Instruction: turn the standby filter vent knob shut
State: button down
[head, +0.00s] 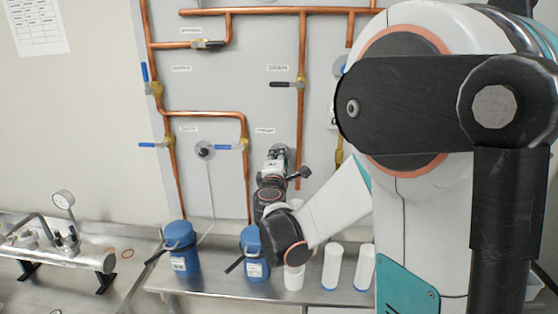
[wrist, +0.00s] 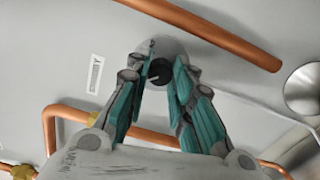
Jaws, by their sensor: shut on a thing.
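The vent knob (wrist: 159,72) is a small black knob with a pale pointer line, on a round grey plate (wrist: 163,46) on the wall panel. My gripper (wrist: 158,78) reaches up to it in the wrist view, one teal finger on each side, shut on the knob. In the head view my gripper (head: 277,160) is at the panel below a small label (head: 265,131); there it hides the knob. A second dark knob (head: 203,151) sits on the panel to the left.
Copper pipes (head: 303,60) with blue-handled (head: 146,73) and black-handled (head: 287,84) valves run around the knob. Below, a steel bench (head: 215,275) holds blue filter housings (head: 180,238) and white cylinders (head: 332,266).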

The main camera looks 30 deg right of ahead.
jog(key=shift+n, duration=0.3)
dwell(0.4)
jog(key=c, duration=1.4)
grip_release()
jog(key=shift+o, duration=0.2)
jog(key=v, duration=1.2)
